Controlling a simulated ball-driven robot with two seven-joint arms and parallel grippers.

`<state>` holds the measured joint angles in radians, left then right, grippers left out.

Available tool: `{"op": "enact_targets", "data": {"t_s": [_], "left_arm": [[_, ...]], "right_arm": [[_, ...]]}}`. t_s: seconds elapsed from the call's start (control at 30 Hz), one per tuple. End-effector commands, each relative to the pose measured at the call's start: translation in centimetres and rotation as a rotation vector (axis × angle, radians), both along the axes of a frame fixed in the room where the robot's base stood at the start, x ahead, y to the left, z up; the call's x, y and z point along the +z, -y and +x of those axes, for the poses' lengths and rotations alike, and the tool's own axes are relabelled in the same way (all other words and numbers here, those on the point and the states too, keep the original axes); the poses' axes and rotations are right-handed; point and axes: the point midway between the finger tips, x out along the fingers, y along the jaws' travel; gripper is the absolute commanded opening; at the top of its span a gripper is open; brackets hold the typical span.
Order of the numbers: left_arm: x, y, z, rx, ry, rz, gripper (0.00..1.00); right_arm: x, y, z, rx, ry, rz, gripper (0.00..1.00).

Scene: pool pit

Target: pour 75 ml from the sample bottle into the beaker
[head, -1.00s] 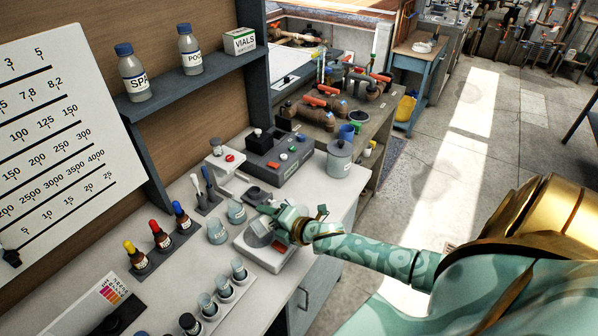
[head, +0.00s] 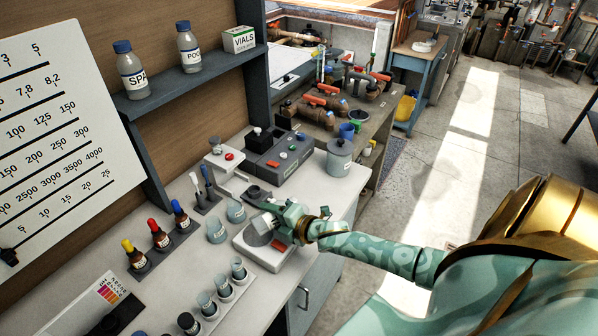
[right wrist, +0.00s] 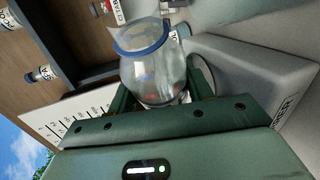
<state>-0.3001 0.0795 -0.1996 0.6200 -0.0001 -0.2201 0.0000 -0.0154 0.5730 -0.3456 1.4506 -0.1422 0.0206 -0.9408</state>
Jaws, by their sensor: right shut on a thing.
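My right gripper (head: 276,218) is shut on a clear, open-mouthed vessel, taken to be the sample bottle (right wrist: 152,80). In the right wrist view it sits between the fingers, with a blue ring around its mouth. In the head view only a small pale part of it (head: 261,222) shows, above the white scale-like device (head: 258,254). Two clear beakers (head: 216,231) (head: 236,211) stand on the bench just left of the gripper, apart from it; which one the task means I cannot tell. The liquid level in the bottle is unclear. My left gripper is out of view.
Dropper bottles (head: 160,238) stand in a rack at the left, and a row of small cups (head: 207,305) at the front. A grey instrument (head: 280,158) and a lidded grey jar (head: 339,158) stand behind. A shelf (head: 190,82) with bottles overhangs the back.

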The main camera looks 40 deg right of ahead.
Motion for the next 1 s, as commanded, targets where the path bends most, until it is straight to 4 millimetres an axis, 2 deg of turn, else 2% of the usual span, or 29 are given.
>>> {"op": "enact_targets", "data": {"t_s": [1.0], "left_arm": [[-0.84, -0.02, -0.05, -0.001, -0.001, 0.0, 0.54]], "right_arm": [[-0.25, 0.03, 0.03, 0.0, 0.013, 0.104, 0.24]]}}
